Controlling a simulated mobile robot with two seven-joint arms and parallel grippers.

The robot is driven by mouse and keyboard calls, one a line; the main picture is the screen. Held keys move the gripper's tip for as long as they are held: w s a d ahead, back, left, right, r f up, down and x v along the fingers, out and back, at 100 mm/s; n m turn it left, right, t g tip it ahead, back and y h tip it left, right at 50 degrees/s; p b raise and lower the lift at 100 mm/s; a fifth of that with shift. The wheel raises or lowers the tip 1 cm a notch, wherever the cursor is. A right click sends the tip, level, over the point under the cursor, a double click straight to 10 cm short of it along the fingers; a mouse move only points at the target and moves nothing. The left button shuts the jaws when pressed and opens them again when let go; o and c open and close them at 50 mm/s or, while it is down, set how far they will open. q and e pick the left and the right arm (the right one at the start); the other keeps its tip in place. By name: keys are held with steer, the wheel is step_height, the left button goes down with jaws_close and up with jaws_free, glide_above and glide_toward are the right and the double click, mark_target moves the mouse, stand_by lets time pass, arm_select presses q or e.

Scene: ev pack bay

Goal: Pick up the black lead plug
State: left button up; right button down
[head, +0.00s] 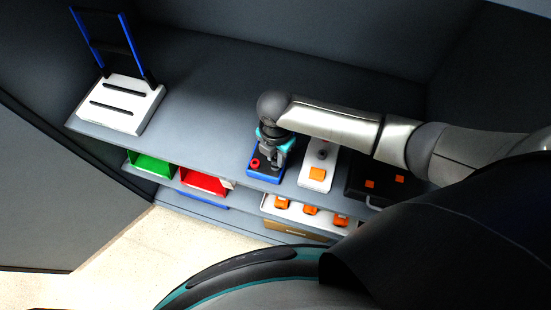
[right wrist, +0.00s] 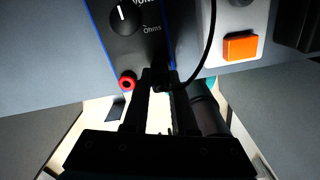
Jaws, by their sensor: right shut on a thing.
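The black lead plug (right wrist: 162,73) shows as a dark shape at the near edge of the meter (right wrist: 140,40), partly hidden by the fingers. A thin black lead (right wrist: 207,50) curves up from beside it. My right gripper (right wrist: 160,84) is shut on the plug. In the head view the right gripper (head: 271,156) is over the blue-edged meter (head: 263,176). I cannot tell whether the plug is seated in the meter. A red plug or socket (right wrist: 128,82) is just left of the fingers. My left gripper is not in view.
A white box with an orange block (head: 317,175) stands right of the meter, and a black case (head: 358,185) beyond it. A white unit with a blue frame (head: 120,107) is far left. Green (head: 152,167) and red (head: 203,182) bins sit below. The shelf's middle left is clear.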

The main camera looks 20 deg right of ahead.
mark_target(275, 157)
stand_by(0.4)
step_height(275, 157, up, 23)
steer(key=p, duration=0.6)
steer(key=shift+p, duration=0.3)
stand_by(0.3)
steer(key=shift+w+d+r, duration=0.1)
steer(key=shift+w, duration=0.05)
